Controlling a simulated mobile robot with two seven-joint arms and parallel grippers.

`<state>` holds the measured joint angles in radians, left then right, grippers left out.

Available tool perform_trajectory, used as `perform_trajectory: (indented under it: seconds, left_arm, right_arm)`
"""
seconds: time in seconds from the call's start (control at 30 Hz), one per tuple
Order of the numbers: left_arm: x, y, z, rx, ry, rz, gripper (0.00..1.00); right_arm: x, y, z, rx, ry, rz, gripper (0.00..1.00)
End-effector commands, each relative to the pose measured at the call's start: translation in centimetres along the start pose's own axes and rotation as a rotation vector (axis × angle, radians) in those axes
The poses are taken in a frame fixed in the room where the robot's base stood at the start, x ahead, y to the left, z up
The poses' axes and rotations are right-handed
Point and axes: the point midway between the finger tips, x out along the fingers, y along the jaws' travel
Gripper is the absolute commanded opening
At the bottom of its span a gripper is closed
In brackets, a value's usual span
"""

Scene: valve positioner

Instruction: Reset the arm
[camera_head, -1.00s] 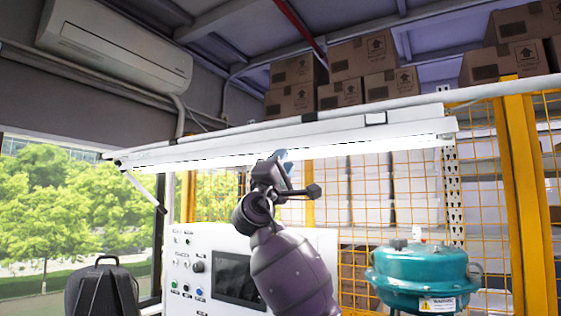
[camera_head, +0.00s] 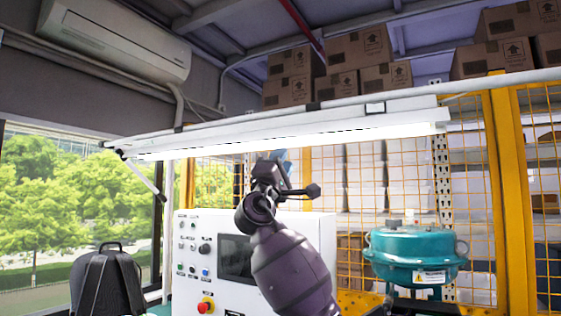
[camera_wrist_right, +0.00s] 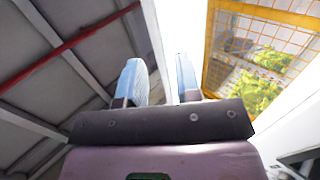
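My right arm (camera_head: 288,265) rises from the bottom of the head view, with its dark wrist bent near the middle of the picture. My right gripper (camera_head: 281,160) points upward and away, and only a little of its blue fingers shows behind the wrist. In the right wrist view, the two blue fingers of the gripper (camera_wrist_right: 158,82) stand apart with an empty gap between them. They touch nothing. My left arm and left gripper are not in view.
A white control panel (camera_head: 190,262) with a dark screen stands behind my arm. A teal valve actuator (camera_head: 415,254) is at right, a black backpack (camera_head: 107,284) at lower left. A lit lamp bar (camera_head: 300,135) crosses above. Yellow mesh fencing (camera_head: 508,200) closes the back.

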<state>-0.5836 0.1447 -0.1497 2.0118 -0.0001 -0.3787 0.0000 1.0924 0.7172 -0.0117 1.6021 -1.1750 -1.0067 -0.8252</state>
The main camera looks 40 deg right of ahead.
Motion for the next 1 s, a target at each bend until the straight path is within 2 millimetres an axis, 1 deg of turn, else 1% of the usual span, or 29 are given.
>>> perform_trajectory:
  seconds: [0.5, 0.63, 0.77, 0.87, 0.93, 0.97, 1.0]
  left_arm:
    - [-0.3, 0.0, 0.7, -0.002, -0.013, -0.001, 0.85]
    - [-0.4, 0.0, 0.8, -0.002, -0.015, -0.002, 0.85]
    - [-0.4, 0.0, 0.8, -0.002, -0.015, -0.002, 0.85]
    - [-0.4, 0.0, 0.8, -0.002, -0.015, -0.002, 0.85]
    - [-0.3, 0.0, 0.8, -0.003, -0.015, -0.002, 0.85]
    - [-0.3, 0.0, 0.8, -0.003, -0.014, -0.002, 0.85]
    - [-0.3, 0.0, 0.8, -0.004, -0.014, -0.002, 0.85]
  right_arm:
    - [0.0, 0.0, 0.0, 0.002, 0.0, 0.0, 0.31]
    - [0.0, 0.1, -0.1, 0.043, 0.007, 0.007, 0.31]
    - [-0.1, 0.7, -1.3, 0.203, 0.092, 0.015, 0.31]
    - [-0.9, 1.9, -2.8, 0.39, 0.208, 0.01, 0.31]
    - [-2.1, 2.7, -4.2, 0.517, 0.292, -0.007, 0.31]
    - [-2.9, 2.6, -4.8, 0.565, 0.331, -0.021, 0.31]
    - [-4.1, 2.2, -5.8, 0.626, 0.382, -0.046, 0.31]
